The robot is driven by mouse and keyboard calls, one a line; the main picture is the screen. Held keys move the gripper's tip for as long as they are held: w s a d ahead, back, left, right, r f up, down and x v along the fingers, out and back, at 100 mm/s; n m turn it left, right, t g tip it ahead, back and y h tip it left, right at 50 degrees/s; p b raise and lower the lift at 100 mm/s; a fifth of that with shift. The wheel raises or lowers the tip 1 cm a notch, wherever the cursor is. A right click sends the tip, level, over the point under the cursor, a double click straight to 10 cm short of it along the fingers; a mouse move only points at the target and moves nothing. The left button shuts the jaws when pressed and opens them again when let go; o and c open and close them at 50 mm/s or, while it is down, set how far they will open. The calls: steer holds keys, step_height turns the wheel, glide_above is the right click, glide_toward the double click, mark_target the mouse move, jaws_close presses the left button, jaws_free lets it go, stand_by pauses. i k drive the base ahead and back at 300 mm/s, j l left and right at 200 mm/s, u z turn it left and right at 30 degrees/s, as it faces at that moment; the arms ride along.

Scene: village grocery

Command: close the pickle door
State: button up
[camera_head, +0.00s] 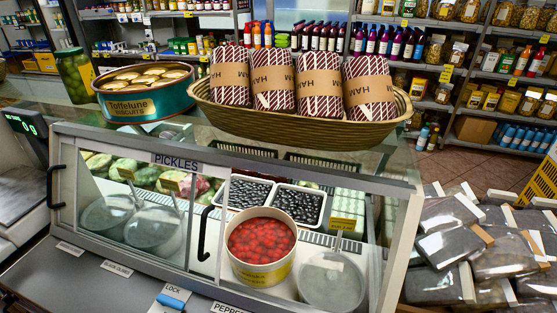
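The display case (320,180) stands across the middle of the view, with a "PICKLES" sign (175,161) on its top rail. Its front has sliding glass panels. The left panel (130,215) has a black handle (55,187) at its far left edge. A second black handle (207,235) stands near the middle, beside upright frame bars. The clear glass makes it hard to tell how far each panel is open. Inside are a tub of red peppers (262,245), trays of dark olives (250,192) and round lids. My gripper is not in view.
A basket of wrapped hams (300,125) and a biscuit tin (145,105) stand on the case top. A blue lock piece (173,297) lies on the front ledge by a "LOCK" label. A scale (22,130) is at left, stacked dark packages (480,240) at right.

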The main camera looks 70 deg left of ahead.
mark_target(202, 168)
steer(key=u, duration=2.4)
